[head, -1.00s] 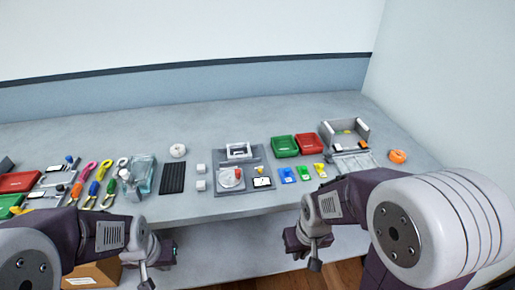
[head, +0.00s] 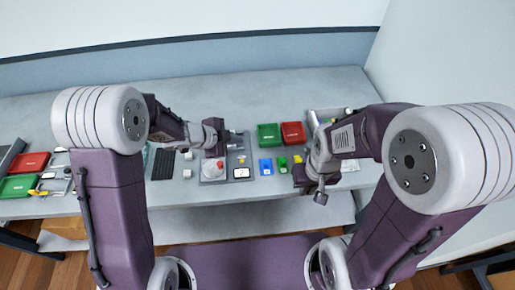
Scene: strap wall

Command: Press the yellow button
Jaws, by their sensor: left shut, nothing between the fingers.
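I cannot pick out the yellow button for sure in the head view. A grey panel (head: 225,178) on the table carries a pale round dial with a small red part (head: 219,164) and a small white-faced block (head: 241,172). A tiny yellowish spot shows near the panel's right side, too small to identify. My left gripper (head: 236,138) is shut and empty, reaching over the far part of the panel and hiding some of it. My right gripper (head: 318,194) hangs near the table's front edge, right of the panel; its finger opening is unclear.
A green tray (head: 268,134) and a red tray (head: 293,132) stand behind a blue tile (head: 265,166) and a green one (head: 282,165). White cubes and a dark mat (head: 163,164) lie left of the panel. My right arm partly hides a grey box.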

